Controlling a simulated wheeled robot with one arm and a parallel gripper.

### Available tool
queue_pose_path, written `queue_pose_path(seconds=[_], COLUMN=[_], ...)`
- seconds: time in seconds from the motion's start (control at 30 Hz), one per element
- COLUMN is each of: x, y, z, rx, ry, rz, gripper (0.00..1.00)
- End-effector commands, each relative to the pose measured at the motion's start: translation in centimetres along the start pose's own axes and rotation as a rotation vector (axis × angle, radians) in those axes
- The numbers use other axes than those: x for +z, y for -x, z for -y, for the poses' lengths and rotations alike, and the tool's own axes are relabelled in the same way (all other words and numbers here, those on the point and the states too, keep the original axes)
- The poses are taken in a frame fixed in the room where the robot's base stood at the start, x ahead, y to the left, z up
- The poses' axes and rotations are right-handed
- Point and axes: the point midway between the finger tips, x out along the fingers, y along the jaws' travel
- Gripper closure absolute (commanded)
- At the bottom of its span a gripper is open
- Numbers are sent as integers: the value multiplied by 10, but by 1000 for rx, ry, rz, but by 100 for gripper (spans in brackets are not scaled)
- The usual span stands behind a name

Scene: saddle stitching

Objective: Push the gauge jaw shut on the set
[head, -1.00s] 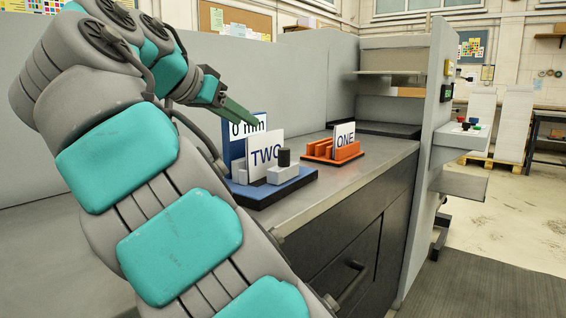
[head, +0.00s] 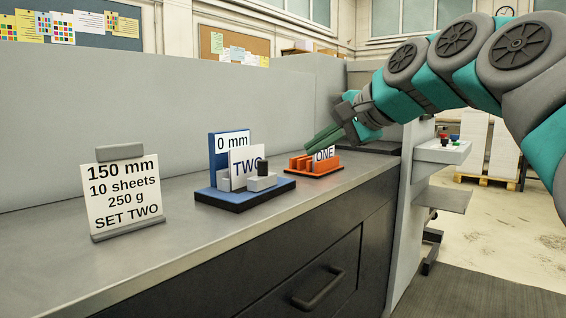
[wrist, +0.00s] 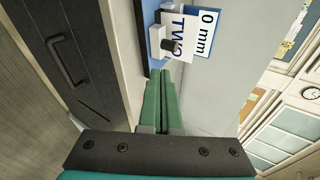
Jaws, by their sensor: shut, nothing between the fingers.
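The gauge (head: 222,196) has a blue base on a black plate and an upright blue back plate marked "0 mm". A white card set marked "TWO" (head: 244,160) stands upright on it. The grey gauge jaw (head: 260,184) with a black knob sits at the set's right front; I cannot tell whether they touch. All three show in the wrist view: back plate (wrist: 207,38), set (wrist: 178,35), jaw (wrist: 156,41). My gripper (head: 311,146) is shut and empty, its green fingers right of the gauge, apart from it, near the orange rack. The closed fingers (wrist: 166,72) point toward the gauge in the wrist view.
An orange rack (head: 327,170) holds a card marked "ONE" (head: 324,153). A sign (head: 124,195) reading "150 mm, 10 sheets, 250 g, SET TWO" stands at left. A grey wall (head: 100,115) runs behind the bench. The bench front before the gauge is clear.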

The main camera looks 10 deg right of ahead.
Motion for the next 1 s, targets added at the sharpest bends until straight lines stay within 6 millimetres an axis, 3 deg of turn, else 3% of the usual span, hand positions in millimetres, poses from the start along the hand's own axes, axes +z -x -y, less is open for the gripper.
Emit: queue_pose_path(seconds=[0.27,0.7,1.0], x=[1,2,2], y=[-25,-108,-131], z=[1,7,21], rx=[-11,-8,-9], ry=[-8,-6,-5], rz=[10,9,8], gripper=[100,100,100])
